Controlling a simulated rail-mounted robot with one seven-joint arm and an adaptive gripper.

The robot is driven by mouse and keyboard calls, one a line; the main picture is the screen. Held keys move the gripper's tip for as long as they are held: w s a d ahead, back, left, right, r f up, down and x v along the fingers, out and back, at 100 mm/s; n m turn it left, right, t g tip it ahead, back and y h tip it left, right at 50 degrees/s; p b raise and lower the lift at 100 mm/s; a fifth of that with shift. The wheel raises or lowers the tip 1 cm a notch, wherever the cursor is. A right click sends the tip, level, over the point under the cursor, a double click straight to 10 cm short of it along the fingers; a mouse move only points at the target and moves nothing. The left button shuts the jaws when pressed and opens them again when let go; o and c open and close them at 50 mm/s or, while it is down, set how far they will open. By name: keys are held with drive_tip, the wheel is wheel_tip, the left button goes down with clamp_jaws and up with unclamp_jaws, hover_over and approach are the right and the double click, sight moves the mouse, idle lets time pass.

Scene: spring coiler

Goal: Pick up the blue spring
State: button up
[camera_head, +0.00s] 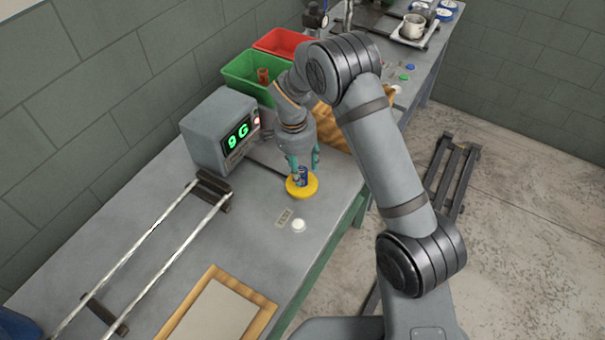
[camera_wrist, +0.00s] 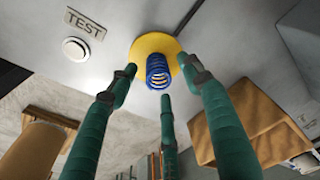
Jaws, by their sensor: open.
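The blue spring (camera_head: 302,176) stands upright on a round yellow pad (camera_head: 297,190) on the workbench. In the wrist view the spring (camera_wrist: 158,72) is in front of the yellow pad (camera_wrist: 146,44), between the fingers. My gripper (camera_head: 303,160) is right above and around the spring. Its teal fingers, which also show in the wrist view (camera_wrist: 163,85), are spread open. I cannot tell whether any finger touches the spring.
A grey box with a green "9 G" display (camera_head: 222,130) stands left of the pad. A white button (camera_head: 298,225) marked TEST is in front. Green (camera_head: 240,80) and red (camera_head: 277,42) bins stand behind. Two metal rails (camera_head: 150,235) lie at left. A cardboard box (camera_head: 338,130) is behind my gripper.

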sight(301, 170)
wheel_tip(301, 170, down, 3)
drive_tip(key=shift+s+d+f+p, duration=0.1)
drive_tip(key=shift+d+p, duration=0.05)
drive_tip(key=shift+p, duration=0.4)
drive_tip(key=shift+f, duration=0.3)
drive_tip(key=shift+c, duration=0.9)
clamp_jaws()
drive_tip(key=shift+r, duration=0.15)
